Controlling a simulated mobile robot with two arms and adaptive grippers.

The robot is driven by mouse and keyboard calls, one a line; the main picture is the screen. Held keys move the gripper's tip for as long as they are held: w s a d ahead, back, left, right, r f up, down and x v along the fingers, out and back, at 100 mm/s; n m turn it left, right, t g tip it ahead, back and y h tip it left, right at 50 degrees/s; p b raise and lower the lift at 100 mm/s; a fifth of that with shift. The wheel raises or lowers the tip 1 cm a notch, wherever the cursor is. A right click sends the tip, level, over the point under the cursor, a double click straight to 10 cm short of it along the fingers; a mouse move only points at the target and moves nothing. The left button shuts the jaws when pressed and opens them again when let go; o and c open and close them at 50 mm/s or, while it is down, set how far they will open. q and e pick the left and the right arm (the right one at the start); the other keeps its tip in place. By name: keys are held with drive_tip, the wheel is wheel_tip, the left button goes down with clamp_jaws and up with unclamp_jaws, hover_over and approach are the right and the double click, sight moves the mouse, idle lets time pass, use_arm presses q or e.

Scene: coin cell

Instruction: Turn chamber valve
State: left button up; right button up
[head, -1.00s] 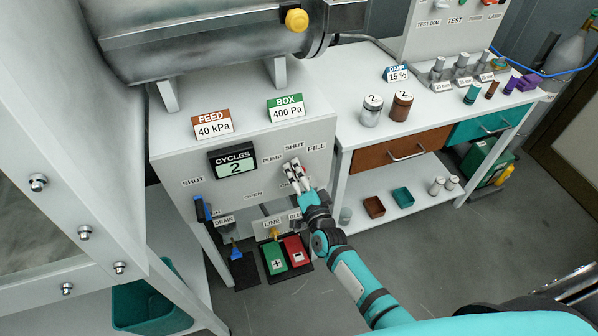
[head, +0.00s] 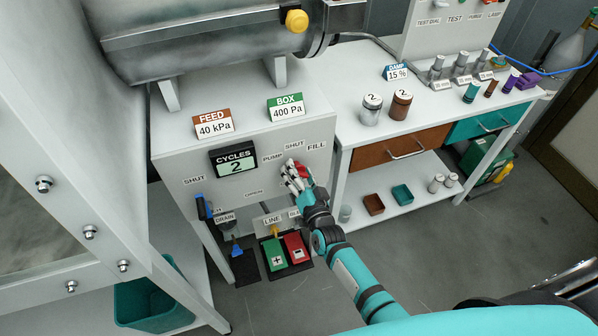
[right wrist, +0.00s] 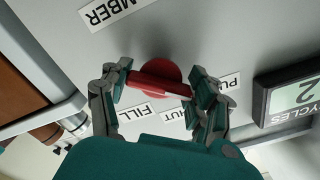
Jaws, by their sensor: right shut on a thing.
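The chamber valve is a red round knob with a bar handle (right wrist: 155,82) on the grey front panel. In the right wrist view the bar lies nearly level between my fingers, tilted slightly down to the right, with a pale mark at its right end. FILL, SHUT and PUMP labels sit around it; SHUT is partly covered. My right gripper (right wrist: 160,94) is shut on the bar, one finger at each end. In the head view my right gripper (head: 294,174) covers part of the red knob (head: 304,171). My left gripper is not in view.
A blue drain handle (head: 201,207) is left on the same panel. Below are a green plus pedal (head: 273,257) and a red minus pedal (head: 296,247). The cycles display (head: 234,160) reads 2. A bench with jars (head: 371,111) stands right; open floor lies in front.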

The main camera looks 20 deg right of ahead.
drive_tip(key=shift+f, duration=0.15)
drive_tip(key=o, duration=1.2)
drive_tip(key=s, duration=1.2)
drive_tip(key=shift+d, duration=0.2)
